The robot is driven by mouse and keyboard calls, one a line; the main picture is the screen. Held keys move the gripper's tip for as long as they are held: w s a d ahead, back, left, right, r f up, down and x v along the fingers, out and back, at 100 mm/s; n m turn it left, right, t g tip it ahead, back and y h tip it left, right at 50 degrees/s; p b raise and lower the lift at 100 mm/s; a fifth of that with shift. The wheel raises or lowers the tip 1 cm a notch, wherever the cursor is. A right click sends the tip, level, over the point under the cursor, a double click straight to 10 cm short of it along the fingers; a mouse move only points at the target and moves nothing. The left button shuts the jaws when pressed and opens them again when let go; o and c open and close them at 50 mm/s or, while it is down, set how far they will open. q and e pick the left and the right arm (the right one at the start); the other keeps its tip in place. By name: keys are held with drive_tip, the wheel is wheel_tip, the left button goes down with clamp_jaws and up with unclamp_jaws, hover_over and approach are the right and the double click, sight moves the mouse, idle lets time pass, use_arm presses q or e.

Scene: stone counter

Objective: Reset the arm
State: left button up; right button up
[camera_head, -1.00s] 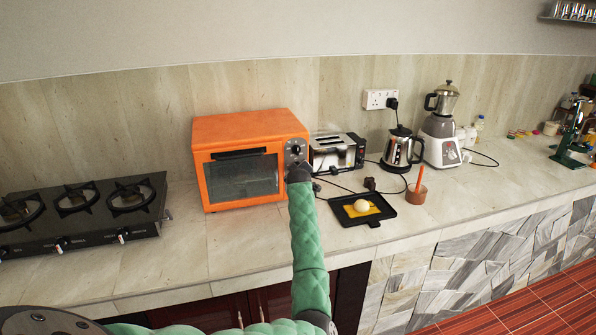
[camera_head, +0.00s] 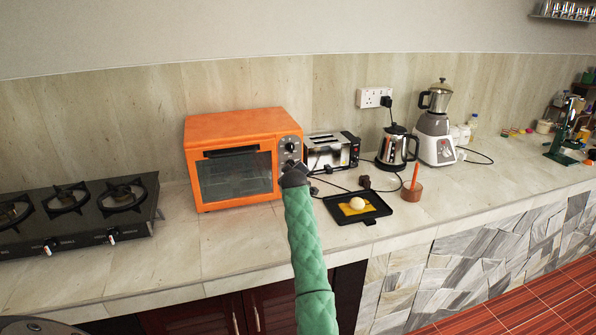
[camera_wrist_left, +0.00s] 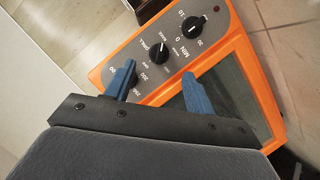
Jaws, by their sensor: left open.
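My left arm, in a green quilted sleeve, reaches up from the bottom of the head view. Its gripper (camera_head: 294,172) is in front of the right side of the orange toaster oven (camera_head: 222,128), by the knob panel. In the left wrist view, the two blue fingers of the gripper (camera_wrist_left: 158,88) are spread apart with nothing between them. The oven's dials and dark glass door (camera_wrist_left: 235,90) lie beyond the fingers; whether they touch the oven I cannot tell. The oven door looks closed in the head view. My right gripper is not in view.
A black gas stove (camera_head: 75,212) stands at the left. Right of the oven are a toaster (camera_head: 328,152), a kettle (camera_head: 397,147), a blender (camera_head: 436,130) and a black tray (camera_head: 379,212) holding a round pale item. The counter (camera_head: 230,245) in front of the oven is clear.

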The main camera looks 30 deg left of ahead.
use_arm(q)
drive_tip(key=shift+s+f, duration=0.1)
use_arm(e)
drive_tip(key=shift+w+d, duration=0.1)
